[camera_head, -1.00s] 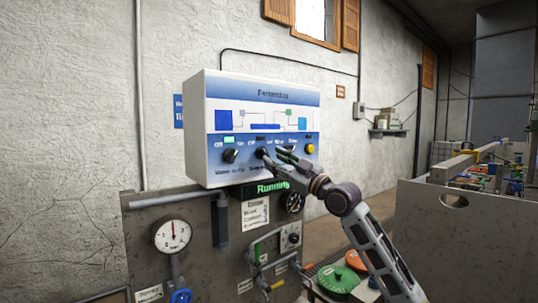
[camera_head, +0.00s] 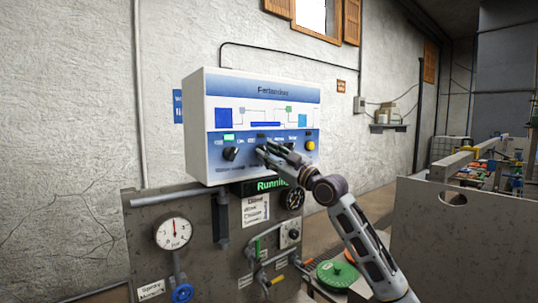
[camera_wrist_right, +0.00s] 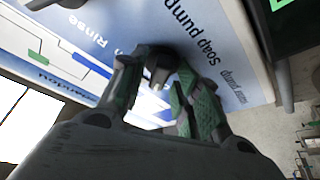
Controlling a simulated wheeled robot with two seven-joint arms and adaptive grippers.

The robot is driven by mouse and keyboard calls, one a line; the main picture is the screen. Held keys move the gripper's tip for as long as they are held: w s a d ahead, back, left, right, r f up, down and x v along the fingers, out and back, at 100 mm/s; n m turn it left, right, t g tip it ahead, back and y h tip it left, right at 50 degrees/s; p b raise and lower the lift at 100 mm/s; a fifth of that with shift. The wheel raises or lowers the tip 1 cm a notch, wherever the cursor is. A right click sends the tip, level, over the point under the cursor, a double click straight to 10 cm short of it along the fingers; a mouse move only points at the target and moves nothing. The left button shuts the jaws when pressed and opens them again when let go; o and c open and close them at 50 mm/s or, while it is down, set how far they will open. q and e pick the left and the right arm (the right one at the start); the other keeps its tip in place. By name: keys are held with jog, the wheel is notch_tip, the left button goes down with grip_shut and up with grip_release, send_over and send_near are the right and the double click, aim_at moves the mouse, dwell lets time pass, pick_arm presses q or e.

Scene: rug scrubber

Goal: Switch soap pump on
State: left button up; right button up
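The white control box (camera_head: 195,125) hangs on the wall with a blue and white front panel. The soap pump knob (camera_wrist_right: 160,66) is black and sits under the "Soap pump" label (camera_wrist_right: 192,35); in the head view my fingers partly cover it. My right gripper (camera_head: 270,152) is at this knob. In the right wrist view its green-padded fingers (camera_wrist_right: 157,85) stand apart, one on either side of the knob; whether they touch it is unclear. A black knob (camera_head: 230,154) to the left has a lit green lamp (camera_head: 229,137) above it. My left gripper is out of view.
A yellow button (camera_head: 310,146) is right of my gripper. A green "Running" display (camera_head: 268,185) is below the box. The lower metal panel carries a pressure gauge (camera_head: 173,233), a blue valve wheel (camera_head: 182,293) and pipes. A grey-walled machine (camera_head: 455,240) stands at the right.

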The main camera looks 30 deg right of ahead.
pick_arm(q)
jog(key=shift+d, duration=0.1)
pick_arm(e)
jog(key=shift+s+d, duration=0.1)
grip_shut()
